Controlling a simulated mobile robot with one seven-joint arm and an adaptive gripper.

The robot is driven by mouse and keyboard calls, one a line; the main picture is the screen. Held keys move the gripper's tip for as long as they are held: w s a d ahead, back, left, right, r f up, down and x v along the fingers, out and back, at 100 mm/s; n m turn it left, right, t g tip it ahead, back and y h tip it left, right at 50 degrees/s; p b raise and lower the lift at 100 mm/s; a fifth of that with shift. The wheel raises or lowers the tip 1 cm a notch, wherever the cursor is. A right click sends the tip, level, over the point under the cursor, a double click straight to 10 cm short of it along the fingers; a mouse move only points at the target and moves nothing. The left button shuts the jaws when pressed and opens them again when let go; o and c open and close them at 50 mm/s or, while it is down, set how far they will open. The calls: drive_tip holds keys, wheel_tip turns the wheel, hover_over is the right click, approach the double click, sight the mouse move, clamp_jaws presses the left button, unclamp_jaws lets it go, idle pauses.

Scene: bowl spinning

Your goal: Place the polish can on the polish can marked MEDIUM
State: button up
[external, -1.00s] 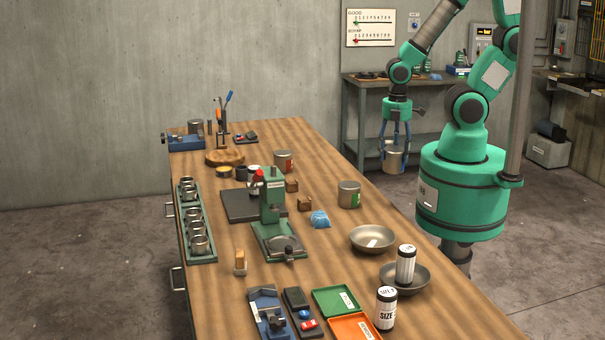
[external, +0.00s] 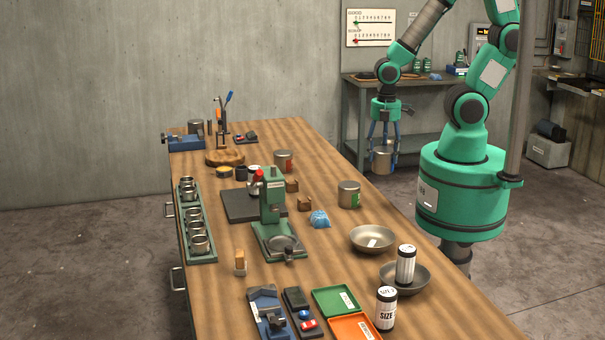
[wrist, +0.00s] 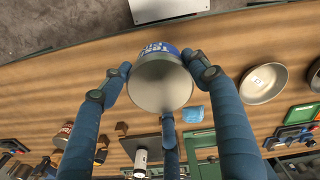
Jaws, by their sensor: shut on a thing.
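My gripper (external: 383,148) is shut around a metal can (external: 382,161) and holds it upright in the air, by the table's far right edge in the external view. In the wrist view my gripper (wrist: 160,72) has its blue fingers around the can (wrist: 160,90), which shows a blue label. On the table stand a can with a green label (external: 349,194) and, farther back, a can with a red label (external: 284,161). No word on either label is readable, so I cannot tell which is MEDIUM. The green-labelled can does not show in the wrist view.
Two shallow bowls (external: 372,238) (external: 405,276) stand at the right edge; a black-and-white can (external: 405,262) is in the nearer one. A blue cloth (external: 320,219), wooden blocks (external: 292,185) and a green press (external: 273,215) stand near the green-labelled can.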

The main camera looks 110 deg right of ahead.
drive_tip(key=w+d+f, duration=0.1)
drive_tip(key=w+d, duration=0.1)
drive_tip(key=w, duration=0.8)
drive_tip(key=shift+d, duration=0.4)
drive_tip(key=shift+w, duration=0.1)
drive_tip(key=shift+w+d+f+b, duration=0.1)
drive_tip(key=shift+w+f+b, duration=0.1)
drive_tip(key=shift+f, duration=0.7)
drive_tip(key=shift+w+f+b, duration=0.15)
drive_tip(key=shift+w+f, duration=0.05)
drive_tip(key=shift+f, duration=0.65)
drive_tip(key=shift+f, duration=0.15)
drive_tip(key=o, duration=1.4)
wheel_tip(320, 180, up, 12)
drive_tip(key=p, duration=0.1)
